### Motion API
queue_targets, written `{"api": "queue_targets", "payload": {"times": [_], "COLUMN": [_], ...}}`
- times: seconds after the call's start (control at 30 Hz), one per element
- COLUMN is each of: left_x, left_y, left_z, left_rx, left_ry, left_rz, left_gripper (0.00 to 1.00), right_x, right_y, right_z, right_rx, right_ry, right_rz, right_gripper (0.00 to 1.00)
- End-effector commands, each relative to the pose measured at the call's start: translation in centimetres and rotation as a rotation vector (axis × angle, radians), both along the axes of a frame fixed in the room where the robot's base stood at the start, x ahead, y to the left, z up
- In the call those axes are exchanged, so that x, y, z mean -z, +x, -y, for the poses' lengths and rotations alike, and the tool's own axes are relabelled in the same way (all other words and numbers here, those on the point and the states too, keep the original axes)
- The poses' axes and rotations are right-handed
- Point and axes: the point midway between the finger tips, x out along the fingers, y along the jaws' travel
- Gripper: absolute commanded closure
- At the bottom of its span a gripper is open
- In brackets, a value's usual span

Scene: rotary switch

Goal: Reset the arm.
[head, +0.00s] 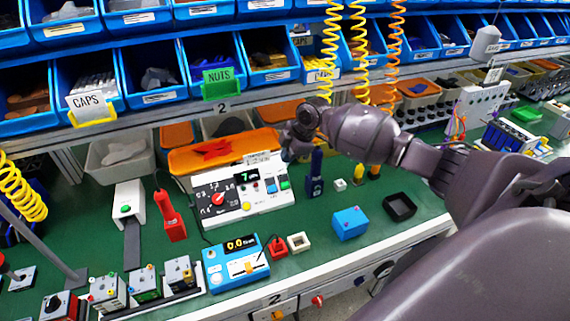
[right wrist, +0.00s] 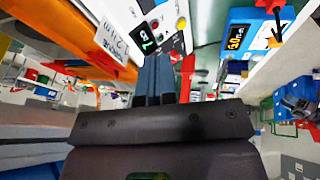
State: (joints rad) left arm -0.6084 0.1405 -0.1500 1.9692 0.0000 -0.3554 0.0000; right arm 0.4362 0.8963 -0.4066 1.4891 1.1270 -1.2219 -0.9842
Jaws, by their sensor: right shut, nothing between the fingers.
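The white switch panel (head: 243,206) stands on the green bench left of centre in the head view. It has a red rotary knob (head: 217,198) on a black dial, a lit green display (head: 246,177) and several coloured buttons. My right gripper (head: 289,154) is above the bench, just behind and above the panel's right end. In the right wrist view its two fingers (right wrist: 155,64) are together, with nothing between them. Part of the white panel (right wrist: 158,28) shows beyond the fingertips, and its display (right wrist: 146,42) is lit. My left gripper is in neither view.
A blue meter box (head: 236,264) stands in front of the panel. A blue cube (head: 350,223) and a black open box (head: 399,207) are to the right. A red handheld tool (head: 171,217) is to the left. Blue bins and an orange tray (head: 200,160) are behind.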

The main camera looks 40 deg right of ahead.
Motion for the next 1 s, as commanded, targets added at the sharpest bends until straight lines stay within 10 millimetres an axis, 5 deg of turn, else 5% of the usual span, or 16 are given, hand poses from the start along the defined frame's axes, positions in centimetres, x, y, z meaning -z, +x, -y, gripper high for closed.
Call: {"api": "queue_targets", "payload": {"times": [0.73,1.0], "left_x": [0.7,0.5], "left_y": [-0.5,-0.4], "left_z": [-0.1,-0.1], "left_rx": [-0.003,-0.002], "left_ry": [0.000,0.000], "left_rz": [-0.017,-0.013], "left_gripper": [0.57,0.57], "right_x": [-0.3,-3.6], "right_y": [0.2,4.2], "right_z": [0.0,-0.6], "right_rx": [0.047,0.289], "right_ry": [0.019,0.070], "right_rz": [-0.001,0.254], "right_gripper": [1.00,1.00]}}
